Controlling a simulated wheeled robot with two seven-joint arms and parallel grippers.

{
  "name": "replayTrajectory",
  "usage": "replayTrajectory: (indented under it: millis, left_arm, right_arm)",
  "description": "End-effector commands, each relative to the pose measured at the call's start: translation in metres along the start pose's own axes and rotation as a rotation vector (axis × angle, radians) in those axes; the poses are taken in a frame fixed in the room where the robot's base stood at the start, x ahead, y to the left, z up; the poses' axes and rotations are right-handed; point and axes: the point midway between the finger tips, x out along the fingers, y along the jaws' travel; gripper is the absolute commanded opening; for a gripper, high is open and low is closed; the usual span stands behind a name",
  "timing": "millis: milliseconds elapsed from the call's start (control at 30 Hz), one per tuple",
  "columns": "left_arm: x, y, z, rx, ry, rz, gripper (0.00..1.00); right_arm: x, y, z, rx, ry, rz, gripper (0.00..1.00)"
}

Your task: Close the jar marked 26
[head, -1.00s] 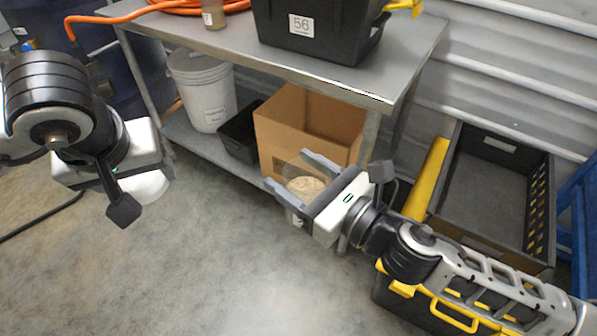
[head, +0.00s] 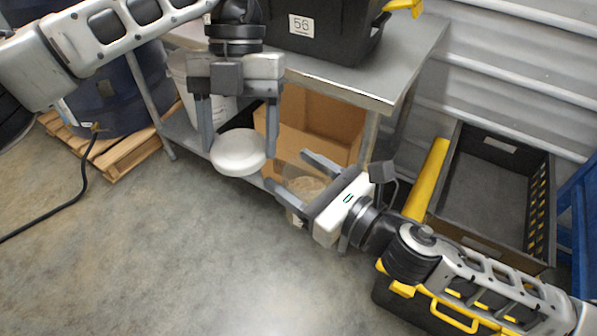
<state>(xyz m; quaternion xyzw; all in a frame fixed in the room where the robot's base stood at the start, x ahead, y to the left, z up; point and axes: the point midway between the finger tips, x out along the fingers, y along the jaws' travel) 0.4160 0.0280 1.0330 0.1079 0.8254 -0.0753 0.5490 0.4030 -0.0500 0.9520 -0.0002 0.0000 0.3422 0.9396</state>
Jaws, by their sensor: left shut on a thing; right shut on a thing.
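My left gripper (head: 238,145) is shut on a round white lid (head: 238,154), its fingers pointing down on either side of it. My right gripper (head: 289,170) is shut on a clear jar (head: 304,187) with pale tan contents, held low in front of the shelf unit. The jar's top looks uncovered. The lid is apart from the jar, to its left and a little higher in the picture. The gripper hides part of the jar, and no number on it can be read.
A metal table (head: 410,58) bears a black bin marked 56 (head: 325,40). A cardboard box (head: 330,118) and a white bucket (head: 182,85) stand on its lower shelf. A dark crate (head: 490,195) is at right, above a black-and-yellow case (head: 395,298).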

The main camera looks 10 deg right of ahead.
Motion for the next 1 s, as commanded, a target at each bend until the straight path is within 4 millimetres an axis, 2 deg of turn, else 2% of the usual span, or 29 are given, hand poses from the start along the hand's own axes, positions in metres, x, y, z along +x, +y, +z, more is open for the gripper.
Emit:
replayTrajectory:
  millis: [300,500,700,1000]
  left_arm:
    - [-0.02,-0.049,-0.006,-0.69,-0.006,-0.292,0.48]
    - [-0.03,-0.073,-0.012,-1.011,-0.011,-0.423,0.48]
    - [-0.034,-0.084,-0.014,-1.163,-0.01,-0.483,0.48]
    - [-0.035,-0.085,-0.015,-1.185,-0.01,-0.49,0.48]
  right_arm:
    - [0.0,0.0,0.001,0.0,-0.003,0.001,0.22]
    - [0.0,0.0,0.001,0.0,-0.003,0.001,0.22]
    - [0.0,0.0,0.001,0.0,-0.003,0.001,0.22]
    - [0.0,0.0,0.001,0.0,-0.002,0.001,0.22]
